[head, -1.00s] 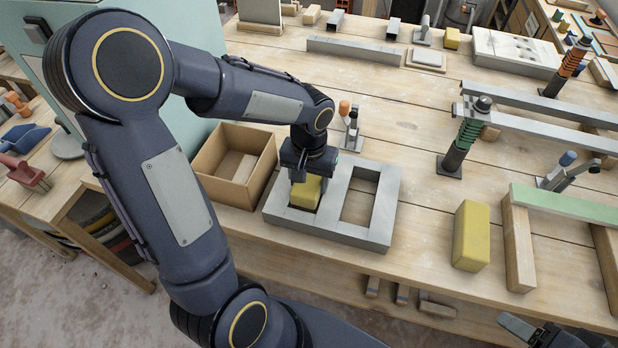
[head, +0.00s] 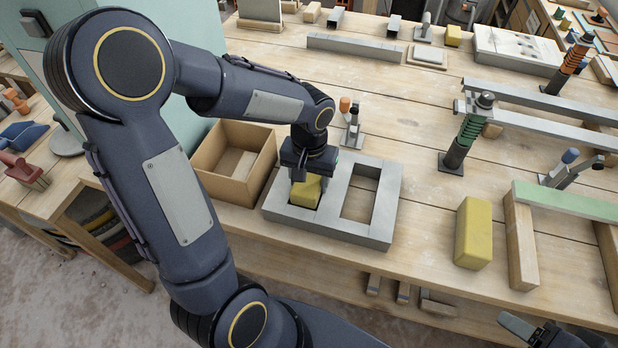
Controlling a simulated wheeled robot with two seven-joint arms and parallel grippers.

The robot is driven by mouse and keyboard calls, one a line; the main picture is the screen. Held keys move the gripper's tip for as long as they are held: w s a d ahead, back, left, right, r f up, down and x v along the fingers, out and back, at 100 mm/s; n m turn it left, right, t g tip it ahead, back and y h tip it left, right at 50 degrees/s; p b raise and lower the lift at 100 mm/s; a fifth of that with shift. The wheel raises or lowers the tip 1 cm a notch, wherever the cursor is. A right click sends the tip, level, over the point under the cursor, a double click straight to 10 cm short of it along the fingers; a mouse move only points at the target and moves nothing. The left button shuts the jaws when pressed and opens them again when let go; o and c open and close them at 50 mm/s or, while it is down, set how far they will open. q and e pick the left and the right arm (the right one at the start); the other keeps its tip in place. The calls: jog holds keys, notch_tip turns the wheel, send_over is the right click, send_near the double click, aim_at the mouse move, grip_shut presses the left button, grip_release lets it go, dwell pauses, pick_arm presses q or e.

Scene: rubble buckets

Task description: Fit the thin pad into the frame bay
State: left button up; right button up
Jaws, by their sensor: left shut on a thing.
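The grey frame (head: 377,235) lies flat on the wooden table and has two bays side by side. My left gripper (head: 306,178) points down over the left bay and is shut on a yellow block-like pad (head: 305,193). The pad is at the left bay's opening and looks tilted. The gripper hides its upper part, and I cannot tell how deep it sits. The right bay (head: 358,205) is empty, with bare wood showing. My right gripper (head: 532,330) is only partly in view at the bottom right edge, away from the frame.
An open cardboard box (head: 262,158) stands left of the frame. A larger yellow block (head: 473,233) stands to its right, near a wooden trestle with a green top bar (head: 570,203). A small clamp (head: 352,135) stands behind the frame. Clear wood lies between frame and yellow block.

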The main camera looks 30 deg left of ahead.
pick_arm(q)
jog(key=shift+r, duration=0.1)
jog(key=shift+r+p, duration=0.45)
jog(key=shift+p, duration=0.1)
jog(key=shift+f+b, duration=0.2)
jog(key=shift+b, duration=0.1)
dwell(1.2)
jog(key=shift+f+b, duration=0.4)
jog(key=shift+f, duration=0.05)
jog(key=o, duration=1.1)
jog(key=shift+r, duration=0.1)
